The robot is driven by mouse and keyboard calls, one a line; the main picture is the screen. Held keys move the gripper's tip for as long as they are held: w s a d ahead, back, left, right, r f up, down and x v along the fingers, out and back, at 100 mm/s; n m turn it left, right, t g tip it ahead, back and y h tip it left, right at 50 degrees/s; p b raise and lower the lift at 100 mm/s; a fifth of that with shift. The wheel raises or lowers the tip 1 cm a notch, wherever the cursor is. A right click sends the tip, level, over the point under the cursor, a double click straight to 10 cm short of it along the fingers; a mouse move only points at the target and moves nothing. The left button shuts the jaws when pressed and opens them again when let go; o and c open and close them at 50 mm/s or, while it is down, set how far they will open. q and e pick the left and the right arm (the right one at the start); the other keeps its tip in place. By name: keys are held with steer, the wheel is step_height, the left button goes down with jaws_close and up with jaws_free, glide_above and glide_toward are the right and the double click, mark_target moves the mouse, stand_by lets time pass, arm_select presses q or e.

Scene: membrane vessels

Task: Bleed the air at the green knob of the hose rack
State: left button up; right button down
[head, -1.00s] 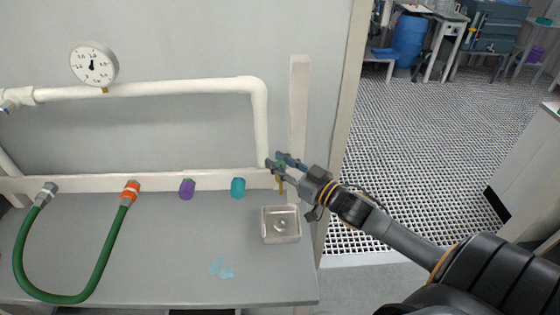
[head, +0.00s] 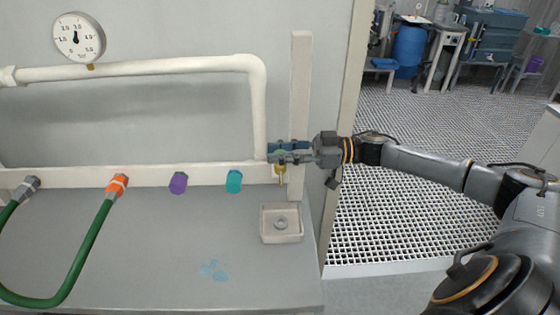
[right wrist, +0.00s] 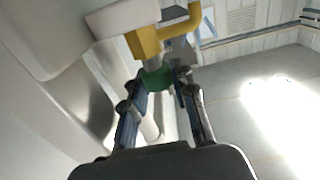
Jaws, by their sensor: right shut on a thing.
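The hose rack's white pipe (head: 160,70) ends at the right above a brass bleed valve (head: 282,171). The green knob (right wrist: 157,78) sits on the yellow brass valve body (right wrist: 145,42) in the right wrist view. My right gripper (head: 277,152) reaches in from the right and is shut on the green knob, with a finger on each side of it. In the head view the fingers mostly hide the knob. My left gripper is not in view.
A round gauge (head: 79,38) sits on the pipe. A green hose (head: 85,255) runs between a grey and an orange coupling (head: 117,186). Purple (head: 178,183) and teal (head: 234,181) caps are on the rail. A white post (head: 300,110) stands close behind my right gripper. The grey bench (head: 160,255) is mostly clear.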

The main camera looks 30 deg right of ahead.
steer(key=shift+n+g, duration=0.3)
steer(key=shift+g, duration=0.1)
steer(key=c, duration=1.1)
jaws_free()
steer(key=shift+o, duration=0.2)
steer(key=shift+s+r, duration=0.1)
steer(key=shift+d, duration=0.15)
steer(key=shift+d, duration=0.25)
steer(key=v, duration=0.7)
steer(key=shift+s, duration=0.2)
